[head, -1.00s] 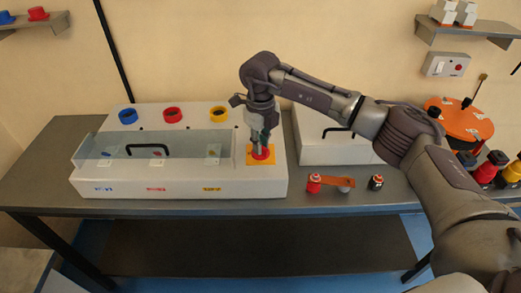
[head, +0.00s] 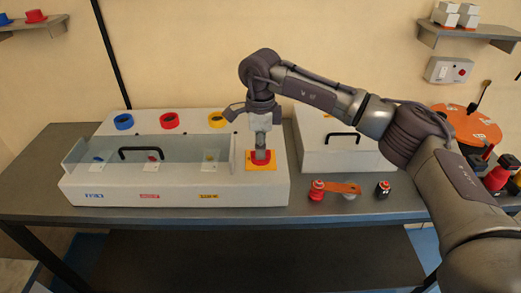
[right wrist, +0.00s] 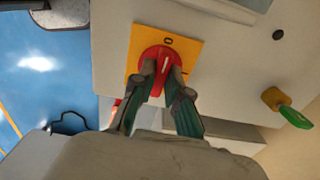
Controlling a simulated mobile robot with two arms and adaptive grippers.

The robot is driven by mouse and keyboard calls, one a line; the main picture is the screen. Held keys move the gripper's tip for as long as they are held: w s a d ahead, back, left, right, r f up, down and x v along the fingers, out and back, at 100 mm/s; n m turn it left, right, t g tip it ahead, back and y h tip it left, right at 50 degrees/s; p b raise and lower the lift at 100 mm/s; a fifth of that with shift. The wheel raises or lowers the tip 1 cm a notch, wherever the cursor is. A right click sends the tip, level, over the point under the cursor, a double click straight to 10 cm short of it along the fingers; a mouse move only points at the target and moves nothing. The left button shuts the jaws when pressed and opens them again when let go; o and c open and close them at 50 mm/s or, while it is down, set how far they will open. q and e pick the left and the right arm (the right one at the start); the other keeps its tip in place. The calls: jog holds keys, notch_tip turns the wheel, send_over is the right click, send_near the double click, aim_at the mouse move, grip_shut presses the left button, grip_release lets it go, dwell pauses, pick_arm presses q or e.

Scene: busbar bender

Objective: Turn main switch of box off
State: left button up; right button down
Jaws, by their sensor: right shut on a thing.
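The white box (head: 120,188) stands on the grey table, with a clear cover and a black handle over its left part. Its main switch (head: 262,155) is a red knob on a yellow square plate (head: 250,167) at the box's right end. In the right wrist view the red knob (right wrist: 158,60) shows with a raised grip, and a "0" mark is on the yellow plate (right wrist: 190,45). My right gripper (head: 261,151) points down at the knob and is shut on its raised grip; its fingertips also show in the right wrist view (right wrist: 163,70). My left gripper is out of view.
Blue, red and yellow rings (head: 169,120) sit along the box's back. A second white box (head: 335,150) with a black handle stands to the right. Small red and black parts with an orange piece (head: 342,188) lie in front of it. An orange disc (head: 465,122) is at far right.

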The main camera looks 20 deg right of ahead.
jog(key=shift+r+n, duration=0.1)
jog(key=shift+n, duration=0.2)
jog(key=c, duration=1.2)
grip_release()
jog(key=shift+o, duration=0.2)
notch_tip(320, 180, up, 12)
